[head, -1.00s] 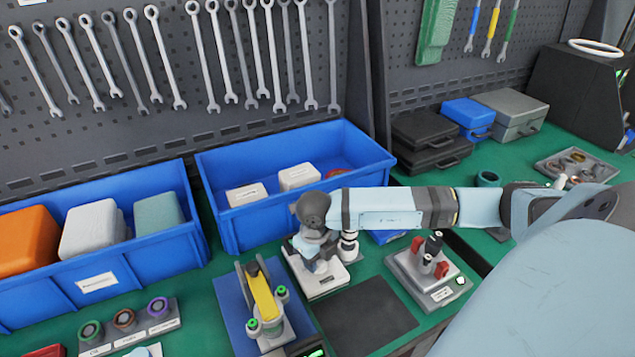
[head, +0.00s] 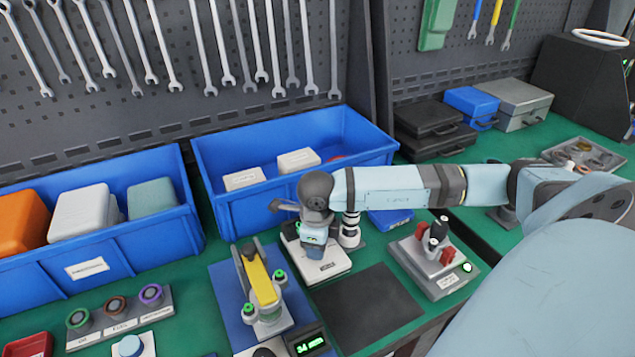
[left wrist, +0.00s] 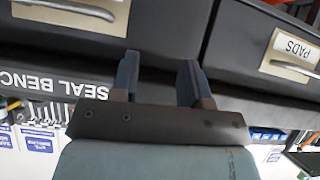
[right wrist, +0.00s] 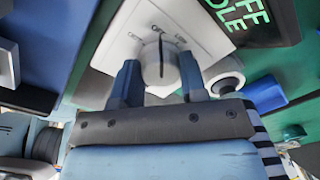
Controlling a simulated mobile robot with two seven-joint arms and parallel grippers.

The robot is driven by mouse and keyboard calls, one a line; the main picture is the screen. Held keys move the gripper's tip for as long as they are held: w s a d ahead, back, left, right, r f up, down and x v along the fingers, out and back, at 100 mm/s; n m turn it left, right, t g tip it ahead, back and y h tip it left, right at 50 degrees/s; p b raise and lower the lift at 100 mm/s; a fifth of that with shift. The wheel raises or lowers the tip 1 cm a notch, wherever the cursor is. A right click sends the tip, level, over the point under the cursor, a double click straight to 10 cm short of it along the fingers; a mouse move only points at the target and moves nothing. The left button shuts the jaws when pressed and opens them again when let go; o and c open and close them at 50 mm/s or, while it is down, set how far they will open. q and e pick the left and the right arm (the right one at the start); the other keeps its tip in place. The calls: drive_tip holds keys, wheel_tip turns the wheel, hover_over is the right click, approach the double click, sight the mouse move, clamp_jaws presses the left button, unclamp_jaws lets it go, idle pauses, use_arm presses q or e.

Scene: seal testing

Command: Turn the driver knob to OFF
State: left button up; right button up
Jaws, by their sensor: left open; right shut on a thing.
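The driver knob (right wrist: 158,68) is a pale round knob with a dark line, on a white panel (right wrist: 130,35) with small markings that I cannot read surely. My right gripper (right wrist: 157,82) is shut on the knob, with a dark finger on each side. A dark display (right wrist: 245,20) beside it shows green letters, partly cut off, with "FF" readable. In the head view the right gripper (head: 313,250) points down over the white driver unit (head: 325,265) and hides the knob. My left gripper (left wrist: 158,80) is open and empty, in front of dark drawers.
A yellow-topped fixture (head: 262,285) stands on a blue mat left of the driver unit. A blue bin (head: 300,200) is behind it. A grey unit with red parts (head: 440,270) stands to the right. A dark mat (head: 368,305) lies bare between.

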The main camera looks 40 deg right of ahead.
idle(0.4)
drive_tip(key=o, duration=0.9)
drive_tip(key=shift+r, duration=0.1)
drive_tip(key=r, duration=1.3)
drive_tip(key=shift+s+a+r, duration=0.15)
drive_tip(key=shift+a+r, duration=0.1)
drive_tip(key=shift+r, duration=0.1)
